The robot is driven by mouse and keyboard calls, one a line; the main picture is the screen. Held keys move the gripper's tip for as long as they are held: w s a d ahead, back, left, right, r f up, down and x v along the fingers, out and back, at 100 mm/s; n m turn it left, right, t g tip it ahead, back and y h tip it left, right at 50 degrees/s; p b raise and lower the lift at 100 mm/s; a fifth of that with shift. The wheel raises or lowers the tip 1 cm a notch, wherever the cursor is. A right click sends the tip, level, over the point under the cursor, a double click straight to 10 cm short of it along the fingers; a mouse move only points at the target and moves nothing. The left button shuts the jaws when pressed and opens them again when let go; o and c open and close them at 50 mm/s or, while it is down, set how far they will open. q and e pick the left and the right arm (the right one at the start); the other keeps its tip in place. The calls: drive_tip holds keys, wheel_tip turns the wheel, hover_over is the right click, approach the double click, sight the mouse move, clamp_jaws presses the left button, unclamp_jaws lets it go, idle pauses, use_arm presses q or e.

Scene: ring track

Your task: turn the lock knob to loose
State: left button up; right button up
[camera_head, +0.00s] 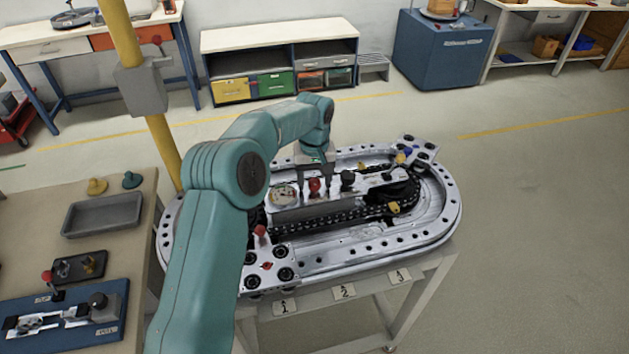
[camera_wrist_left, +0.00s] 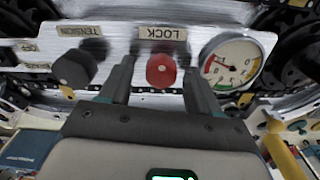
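The lock knob (camera_wrist_left: 160,70) is round and red, under a label reading LOCK (camera_wrist_left: 162,33) on a pale metal panel. It also shows in the head view (camera_head: 314,185) on the panel in the middle of the ring track (camera_head: 390,243). My left gripper (camera_wrist_left: 159,66) is open, with one finger on each side of the red knob. In the wrist view gaps show between the knob and both fingers. In the head view the left gripper (camera_head: 317,160) is at the panel, just above the knob. My right gripper is in neither view.
A black tension knob (camera_wrist_left: 75,68) and a round gauge (camera_wrist_left: 231,62) flank the lock knob closely. A dark chain (camera_head: 345,214) runs around the panel. A yellow post (camera_head: 163,150) stands behind my left arm. A bench (camera_head: 130,236) with a grey tray (camera_head: 103,214) is at left.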

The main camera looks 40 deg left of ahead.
sight(315, 181)
use_arm(q)
drive_tip(key=shift+f, duration=0.15)
wheel_tip(315, 181, up, 8)
drive_tip(key=shift+d+r, duration=0.1)
wheel_tip(315, 181, up, 8)
drive_tip(key=p, duration=0.2)
drive_tip(key=shift+s, duration=0.15)
idle(0.5)
